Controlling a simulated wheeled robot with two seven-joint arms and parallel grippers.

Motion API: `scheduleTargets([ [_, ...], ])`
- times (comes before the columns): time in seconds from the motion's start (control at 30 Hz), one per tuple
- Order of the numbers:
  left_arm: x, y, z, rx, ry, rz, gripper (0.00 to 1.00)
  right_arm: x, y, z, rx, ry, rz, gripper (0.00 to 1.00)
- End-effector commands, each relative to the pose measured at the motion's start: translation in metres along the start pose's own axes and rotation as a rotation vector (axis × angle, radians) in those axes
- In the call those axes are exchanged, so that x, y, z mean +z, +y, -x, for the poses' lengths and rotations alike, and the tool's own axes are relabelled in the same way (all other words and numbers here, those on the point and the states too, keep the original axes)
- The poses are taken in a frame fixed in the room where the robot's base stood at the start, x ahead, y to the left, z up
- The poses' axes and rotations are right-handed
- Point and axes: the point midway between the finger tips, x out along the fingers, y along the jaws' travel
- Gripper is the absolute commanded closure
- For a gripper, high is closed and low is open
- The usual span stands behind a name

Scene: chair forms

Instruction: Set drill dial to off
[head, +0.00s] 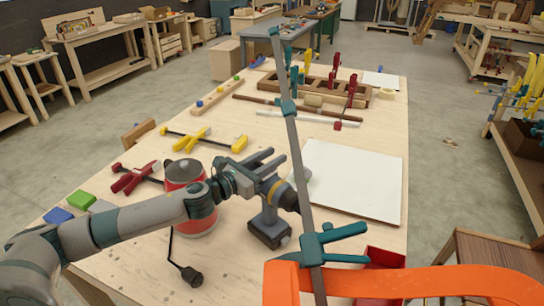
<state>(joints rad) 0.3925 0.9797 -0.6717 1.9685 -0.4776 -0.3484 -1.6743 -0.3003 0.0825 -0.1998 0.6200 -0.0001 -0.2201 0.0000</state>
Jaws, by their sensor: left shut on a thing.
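A grey cordless drill (269,214) stands upright on its dark battery base on the wooden workbench (130,255), with a yellow ring on its body. Its dial is too small and too covered to read. My left arm comes in from the left over the red canister, and my left gripper (262,167) is at the top of the drill, shut on it. The fingers hide part of the drill's upper body. My right gripper is not in view.
A long bar clamp (293,150) stands slanted just right of the drill, near an orange curved form (410,283). A red canister (186,174) stands left of the drill. A white board (355,178) lies at right. Yellow clamps (190,138) and a clamp rack lie farther back.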

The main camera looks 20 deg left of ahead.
Motion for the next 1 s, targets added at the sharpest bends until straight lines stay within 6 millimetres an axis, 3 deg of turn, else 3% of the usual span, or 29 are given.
scheduleTargets([
  [0.43,0.0003,0.0006,-0.0002,0.015,-0.001,-0.001,0.93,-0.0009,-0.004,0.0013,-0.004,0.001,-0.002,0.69],
  [0.47,0.0003,0.0006,-0.0003,0.015,-0.001,-0.001,0.66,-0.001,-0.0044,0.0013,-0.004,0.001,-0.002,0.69],
  [0.53,0.0002,0.0006,-0.0002,0.015,-0.001,-0.001,0.52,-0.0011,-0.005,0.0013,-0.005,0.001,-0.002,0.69],
  [1.0,-0.0018,0.0012,0.0058,0.016,0.0,-0.001,0.52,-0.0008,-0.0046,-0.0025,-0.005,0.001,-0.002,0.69],
])
